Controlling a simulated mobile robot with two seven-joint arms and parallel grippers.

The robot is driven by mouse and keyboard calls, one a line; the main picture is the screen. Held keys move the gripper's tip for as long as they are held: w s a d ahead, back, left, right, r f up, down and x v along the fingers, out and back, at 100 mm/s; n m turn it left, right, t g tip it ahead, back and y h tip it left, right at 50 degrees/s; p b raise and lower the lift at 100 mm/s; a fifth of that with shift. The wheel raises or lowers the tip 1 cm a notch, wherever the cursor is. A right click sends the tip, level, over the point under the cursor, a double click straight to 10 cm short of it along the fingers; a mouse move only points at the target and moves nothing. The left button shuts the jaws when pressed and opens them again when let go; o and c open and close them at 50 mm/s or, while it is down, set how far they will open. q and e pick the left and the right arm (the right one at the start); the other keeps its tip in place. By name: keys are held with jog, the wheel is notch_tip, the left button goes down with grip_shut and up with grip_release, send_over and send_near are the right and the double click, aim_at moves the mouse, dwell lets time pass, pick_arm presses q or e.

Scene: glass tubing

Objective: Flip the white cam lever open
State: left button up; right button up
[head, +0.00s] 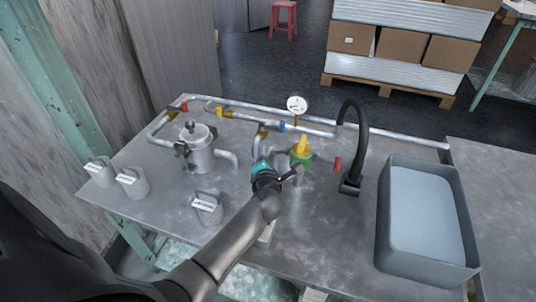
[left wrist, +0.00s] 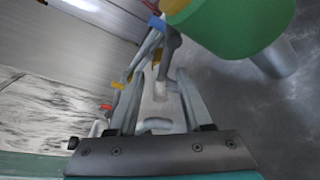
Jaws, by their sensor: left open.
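My left gripper (head: 288,174) is over the middle of the table, just in front of the green fitting with a yellow top (head: 301,153). In the left wrist view its two fingers (left wrist: 166,80) are apart. A small pale piece (left wrist: 160,88) shows between or behind them; I cannot tell whether it is the white cam lever or whether a finger touches it. The green fitting (left wrist: 235,25) is close at the upper right of that view. No lever stands out clearly in the head view, where my gripper and arm cover part of this spot. My right gripper is not in view.
A dark curved spout (head: 362,135) and a grey basin (head: 384,225) stand to the right. Pipes with coloured handles and a gauge (head: 297,104) run behind. The front centre-right tabletop is clear.

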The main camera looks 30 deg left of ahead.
pick_arm(q)
grip_shut()
dwell(0.6)
jog(key=shift+a+r+m+y+p, duration=0.15)
jog(key=shift+r+m+y+p, duration=0.25)
jog(key=shift+r+m+p, duration=0.25)
jog(key=shift+a+r+m+t+y+p, duration=0.1)
jog(key=shift+r+m+t+y+p, duration=0.3)
jog(key=shift+m, duration=0.65)
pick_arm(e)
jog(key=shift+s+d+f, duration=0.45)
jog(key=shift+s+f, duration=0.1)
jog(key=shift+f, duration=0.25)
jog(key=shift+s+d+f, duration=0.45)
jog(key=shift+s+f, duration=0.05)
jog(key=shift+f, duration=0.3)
pick_arm(q)
jog(key=shift+r, duration=0.1)
grip_release()
jog(key=shift+s, duration=0.1)
